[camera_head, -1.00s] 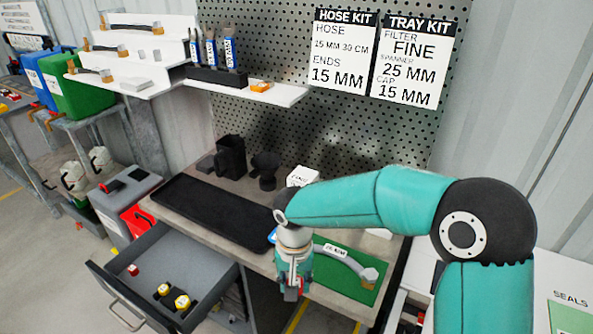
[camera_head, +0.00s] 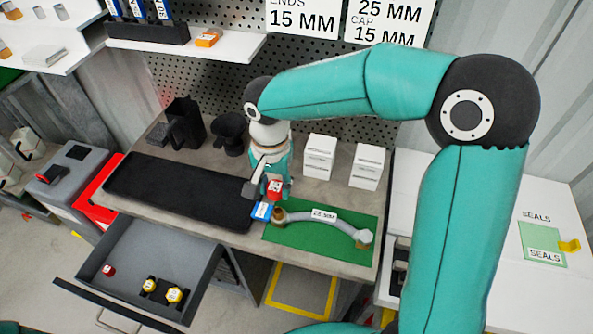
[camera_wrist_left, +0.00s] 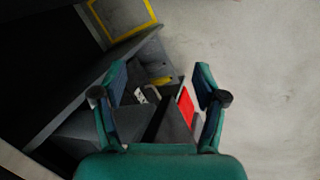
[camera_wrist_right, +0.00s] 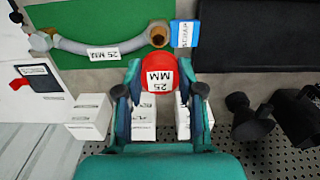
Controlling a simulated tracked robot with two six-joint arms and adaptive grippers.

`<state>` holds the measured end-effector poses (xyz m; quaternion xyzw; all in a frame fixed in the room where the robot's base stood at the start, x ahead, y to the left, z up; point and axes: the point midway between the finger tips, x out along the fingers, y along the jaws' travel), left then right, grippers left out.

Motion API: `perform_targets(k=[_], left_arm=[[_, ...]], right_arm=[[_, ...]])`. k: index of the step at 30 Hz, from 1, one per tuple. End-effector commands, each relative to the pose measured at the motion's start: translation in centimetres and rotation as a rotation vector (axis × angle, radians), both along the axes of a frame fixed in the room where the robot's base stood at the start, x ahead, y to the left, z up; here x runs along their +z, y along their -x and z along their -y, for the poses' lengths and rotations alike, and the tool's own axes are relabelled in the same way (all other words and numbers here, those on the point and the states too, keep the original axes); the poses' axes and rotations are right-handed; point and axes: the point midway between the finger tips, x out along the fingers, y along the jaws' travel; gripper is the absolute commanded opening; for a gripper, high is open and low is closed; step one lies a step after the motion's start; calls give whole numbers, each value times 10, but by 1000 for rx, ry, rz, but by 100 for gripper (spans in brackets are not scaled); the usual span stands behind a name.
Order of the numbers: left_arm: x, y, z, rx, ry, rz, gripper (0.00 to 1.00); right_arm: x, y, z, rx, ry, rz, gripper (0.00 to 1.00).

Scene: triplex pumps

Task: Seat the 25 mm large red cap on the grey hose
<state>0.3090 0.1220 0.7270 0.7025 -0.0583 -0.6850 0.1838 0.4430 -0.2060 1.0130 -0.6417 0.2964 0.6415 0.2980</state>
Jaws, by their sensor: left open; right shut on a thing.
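The red cap (camera_head: 274,189), labelled 25 MM in the right wrist view (camera_wrist_right: 158,75), is in the jaws of my right gripper (camera_head: 271,187). The gripper is shut on it, with one finger on each side. The grey hose (camera_head: 318,219), also labelled 25 MM, lies curved on the green mat (camera_head: 322,250). Its brass-coloured open end (camera_wrist_right: 158,35) is at the mat's edge, close to the cap but apart from it in the right wrist view. The other end has a grey fitting (camera_head: 363,238). My left gripper (camera_wrist_left: 161,88) is open and empty.
A blue labelled box (camera_head: 262,211) lies beside the hose's open end. A black tray (camera_head: 180,187) is left of it. White boxes (camera_head: 319,157) stand behind the mat.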

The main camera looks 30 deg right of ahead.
Motion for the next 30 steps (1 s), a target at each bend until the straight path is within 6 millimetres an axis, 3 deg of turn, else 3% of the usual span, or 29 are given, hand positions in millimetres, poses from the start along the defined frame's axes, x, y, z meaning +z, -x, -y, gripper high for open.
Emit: perform_targets(k=[8,21,30], left_arm=[[-13,-1,0,1,0,1,72],[-47,-1,0,1,0,1,72],[-54,-1,0,1,0,1,72]], right_arm=[[-11,4,5,-14,1,-1,24],[-50,5,7,-20,1,-1,24],[-59,5,7,-20,1,-1,24]])
